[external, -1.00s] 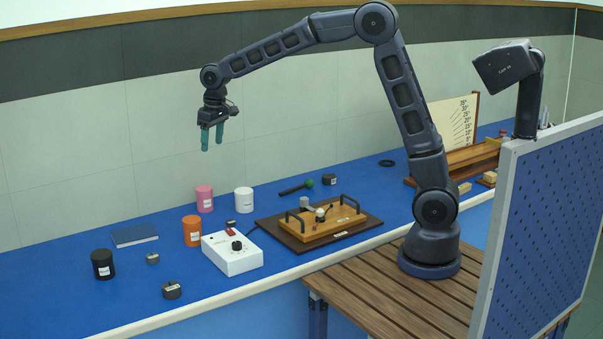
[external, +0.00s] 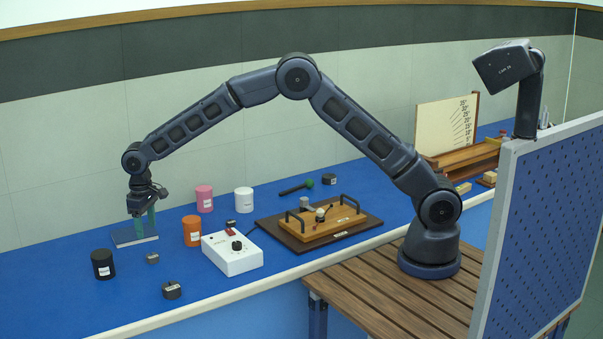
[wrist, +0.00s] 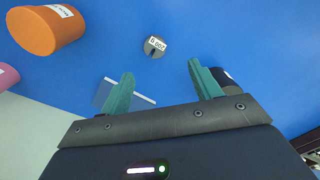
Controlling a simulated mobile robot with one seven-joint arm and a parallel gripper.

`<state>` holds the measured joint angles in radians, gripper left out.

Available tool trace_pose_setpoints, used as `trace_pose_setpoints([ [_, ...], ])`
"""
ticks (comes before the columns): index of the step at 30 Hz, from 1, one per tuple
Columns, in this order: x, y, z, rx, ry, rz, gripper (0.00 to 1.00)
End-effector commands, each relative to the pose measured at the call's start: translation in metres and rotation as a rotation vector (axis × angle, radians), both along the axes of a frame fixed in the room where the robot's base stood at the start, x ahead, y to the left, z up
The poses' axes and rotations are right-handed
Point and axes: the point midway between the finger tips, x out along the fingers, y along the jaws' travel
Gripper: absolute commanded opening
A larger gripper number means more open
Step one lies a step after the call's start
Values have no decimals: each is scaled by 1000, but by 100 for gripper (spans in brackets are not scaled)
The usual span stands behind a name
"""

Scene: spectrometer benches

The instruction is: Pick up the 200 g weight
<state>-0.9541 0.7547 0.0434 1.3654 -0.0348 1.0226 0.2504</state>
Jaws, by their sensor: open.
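A small dark grey weight (external: 152,258) stands on the blue bench between the orange and black canisters. In the wrist view the weight (wrist: 154,46) shows near the top middle, with a white label upside down to me; it seems to read 200 g, though the print is tiny. A larger dark weight (external: 172,290) stands closer to the bench's front edge; its label is too small to read. My gripper (external: 145,224) points down over the blue book, behind the small weight. Its teal fingers (wrist: 161,70) are apart with nothing between them.
The blue book (external: 121,236) lies below my gripper. An orange canister (external: 192,231) and a black canister (external: 103,264) flank the small weight. A white control box (external: 232,254) stands to the right. Another dark weight (external: 329,179) is farther back. The bench around the small weight is clear.

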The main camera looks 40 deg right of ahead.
Motion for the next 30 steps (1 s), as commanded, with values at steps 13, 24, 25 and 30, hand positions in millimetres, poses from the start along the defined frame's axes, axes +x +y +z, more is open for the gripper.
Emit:
trace_pose_setpoints([
  [13, 1, -2, -50, 0, 0, 0, 63],
  [24, 6, -8, -89, -1, 1, -2, 63],
  [25, 6, -8, -93, -1, 1, -2, 63],
  [30, 6, -8, -102, 1, -1, -1, 63],
])
